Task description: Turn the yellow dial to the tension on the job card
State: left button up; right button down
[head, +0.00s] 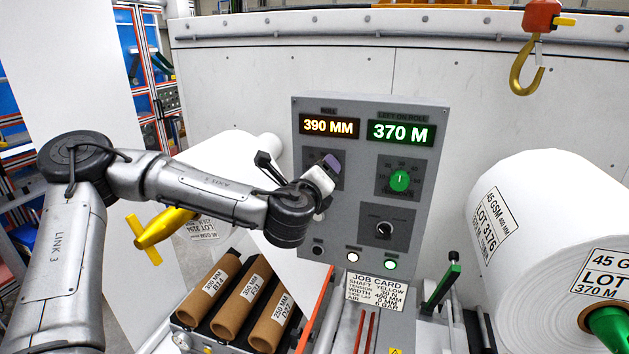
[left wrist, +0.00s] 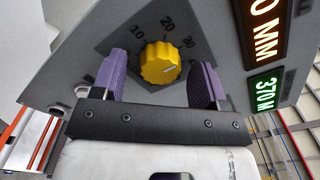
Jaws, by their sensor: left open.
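The yellow dial (left wrist: 160,63) shows in the left wrist view on a dark square plate marked 10, 20 and 30. Its white mark points to the right, roughly toward the 30 side; the exact setting is unclear. My left gripper (left wrist: 163,66) is open, with one purple finger on each side of the dial and visible gaps between. In the head view my left gripper (head: 326,166) is at the panel's left side and hides the dial. The job card (head: 374,291) sits below the panel; its tension line is too small to read surely. My right gripper is out of view.
The grey panel (head: 427,122) also has a green dial (head: 400,180), a black knob (head: 384,229) and several buttons. A large white roll (head: 530,190) stands right. Brown cores (head: 245,295) lie below my left arm.

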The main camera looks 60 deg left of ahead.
pick_arm(q)
jog(key=b+v, duration=1)
jog(key=v, duration=0.3)
jog(key=shift+s+d, duration=0.25)
jog(key=shift+d, duration=0.05)
dwell(0.4)
